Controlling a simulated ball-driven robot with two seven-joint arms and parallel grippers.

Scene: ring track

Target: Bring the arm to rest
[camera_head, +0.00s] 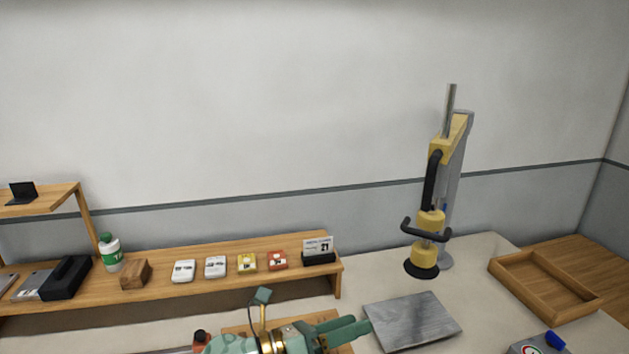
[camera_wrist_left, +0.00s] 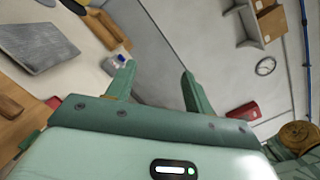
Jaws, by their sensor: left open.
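My left gripper (camera_head: 362,326) is at the bottom middle of the head view, with its green fingers pointing right toward a grey metal plate (camera_head: 415,318). In the left wrist view my left gripper (camera_wrist_left: 158,70) has its two fingers spread wide apart with nothing between them. The plate also shows at the upper left of the wrist view (camera_wrist_left: 38,46). A yellow and grey lifting arm (camera_head: 427,222) with a black handlebar and a dark round foot stands upright behind the plate, apart from my gripper. My right gripper is in neither view.
A wooden shelf (camera_head: 200,295) at the left holds a bottle (camera_head: 111,254), a wooden block (camera_head: 135,275), several small boxes and a date display (camera_head: 318,250). A wooden tray (camera_head: 508,283) lies at the right. A blue-topped item (camera_head: 555,340) is at the lower right.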

